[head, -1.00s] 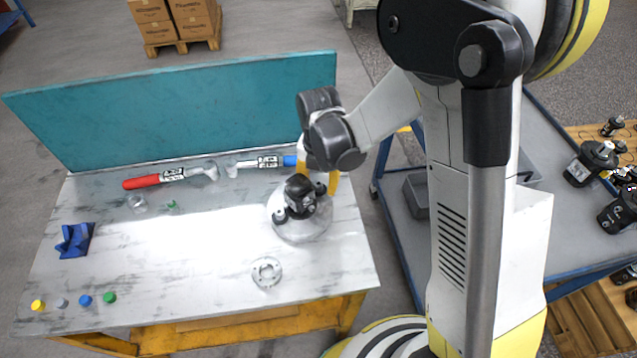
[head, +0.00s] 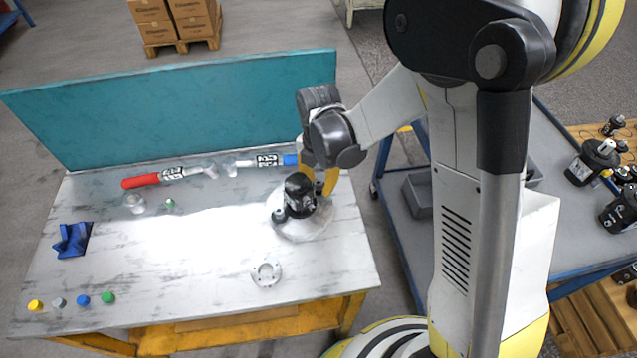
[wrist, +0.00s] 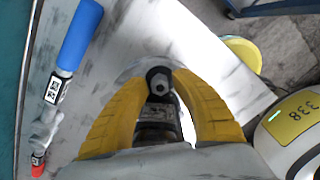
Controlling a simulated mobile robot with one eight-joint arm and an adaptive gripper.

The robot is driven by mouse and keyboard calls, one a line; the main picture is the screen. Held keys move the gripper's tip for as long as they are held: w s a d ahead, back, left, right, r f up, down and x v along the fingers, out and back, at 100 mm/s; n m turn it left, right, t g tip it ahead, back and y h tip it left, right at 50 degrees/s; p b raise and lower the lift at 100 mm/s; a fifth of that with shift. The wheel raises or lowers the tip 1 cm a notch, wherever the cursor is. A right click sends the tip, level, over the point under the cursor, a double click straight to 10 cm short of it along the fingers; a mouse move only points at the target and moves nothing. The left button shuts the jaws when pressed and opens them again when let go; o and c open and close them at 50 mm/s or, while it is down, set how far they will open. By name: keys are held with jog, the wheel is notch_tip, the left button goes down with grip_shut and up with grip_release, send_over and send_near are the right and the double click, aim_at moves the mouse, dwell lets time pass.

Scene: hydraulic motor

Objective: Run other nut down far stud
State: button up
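The black motor (head: 299,196) stands upright on a round pale flange base (head: 298,232) at the table's right side. My gripper (head: 319,182) reaches down at the motor's far right side, its yellow fingers partly hidden by the wrist. In the wrist view, the two yellow fingertips (wrist: 160,78) come in from both sides against a dark nut (wrist: 159,84) with a lighter round stud end in its middle. They appear to touch it. The motor body (wrist: 157,120) lies just below the nut. How far down the stud the nut sits cannot be told.
Red-handled (head: 142,181) and blue-handled (head: 289,160) tools lie along the teal back panel (head: 190,110). A loose flange ring (head: 266,272) lies in front of the motor. A blue block (head: 73,240) and several coloured caps (head: 83,300) are at left. The table's middle is clear.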

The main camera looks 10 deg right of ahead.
jog(key=shift+r+p, duration=0.7)
jog(key=shift+r, duration=0.5)
jog(key=shift+n, duration=0.9)
jog(key=shift+b, duration=0.35)
grip_shut()
jog(key=m+b, duration=0.1)
jog(key=m, duration=0.4)
jog(key=shift+f, duration=0.15)
jog(key=shift+m, duration=0.4)
